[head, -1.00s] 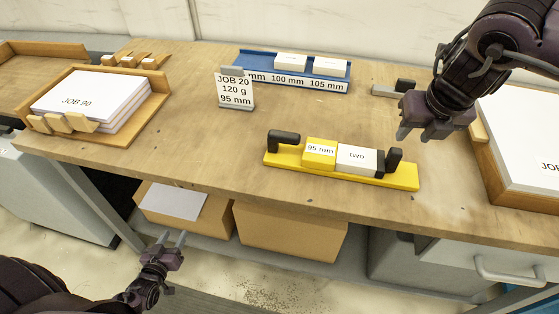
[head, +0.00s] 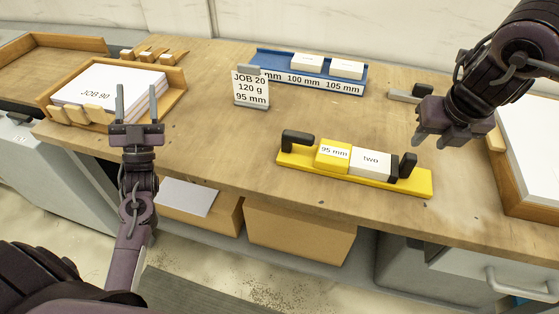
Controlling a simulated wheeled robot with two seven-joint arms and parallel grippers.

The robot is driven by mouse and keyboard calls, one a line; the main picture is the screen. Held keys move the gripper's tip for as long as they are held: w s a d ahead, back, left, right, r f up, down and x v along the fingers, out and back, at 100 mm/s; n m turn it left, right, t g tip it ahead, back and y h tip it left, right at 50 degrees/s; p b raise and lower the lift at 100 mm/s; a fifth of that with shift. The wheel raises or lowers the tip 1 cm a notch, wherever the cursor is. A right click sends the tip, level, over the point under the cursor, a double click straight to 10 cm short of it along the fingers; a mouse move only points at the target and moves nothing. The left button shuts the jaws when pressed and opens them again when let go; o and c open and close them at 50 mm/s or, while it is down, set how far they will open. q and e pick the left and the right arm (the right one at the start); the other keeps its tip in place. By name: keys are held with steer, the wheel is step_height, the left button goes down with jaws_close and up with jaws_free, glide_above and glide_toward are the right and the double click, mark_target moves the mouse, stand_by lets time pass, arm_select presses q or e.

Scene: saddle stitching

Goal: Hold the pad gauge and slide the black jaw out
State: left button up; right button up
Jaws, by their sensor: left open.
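The yellow pad gauge (head: 300,160) lies on the bench, right of centre, with a black upright handle (head: 297,138) at its left end. On it sit a yellow block (head: 333,155) marked "95 mm" and a white block (head: 370,161) marked "two". The black jaw (head: 407,166) stands right of the white block, close against it. My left gripper (head: 136,92) is open and empty, over the bench's left front, well left of the gauge. My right gripper (head: 431,138) is above and right of the jaw, apart from it. Its finger gap is unclear.
A blue rack (head: 310,82) with white blocks stands at the back, with a "JOB 20" card (head: 251,90) before it. A wooden paper tray (head: 172,92) is at left and another (head: 512,185) at right.

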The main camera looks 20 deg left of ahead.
mark_target(297, 142)
arm_select(q)
steer(key=w+d+f+n+g+h, duration=0.15)
steer(key=w+d+n, duration=0.25)
steer(key=d+n, duration=0.55)
steer(key=w+d+n+g, duration=0.3)
steer(key=w+d+n, duration=0.15)
steer(key=d, duration=0.95)
steer(key=s+d+f+n+g+h, duration=0.1)
steer(key=d+f+n, duration=0.1)
steer(key=d+f, duration=0.1)
steer(key=s+d+f+n+g+h, duration=0.1)
steer(key=d+f+n+h, duration=0.1)
steer(key=d+f, duration=0.1)
steer(key=s+d+f+n+g+h, duration=0.1)
steer(key=d+f+g+h, duration=0.1)
steer(key=d+f, duration=0.2)
steer(key=shift+s+n, duration=0.3)
steer(key=shift+n, duration=0.1)
steer(key=shift+d+f, duration=0.2)
steer(key=shift+f, duration=0.05)
steer(key=shift+w, duration=0.35)
steer(key=w, duration=0.4)
steer(key=w+a, duration=0.1)
steer(key=w, duration=0.2)
steer(key=shift+a, duration=0.1)
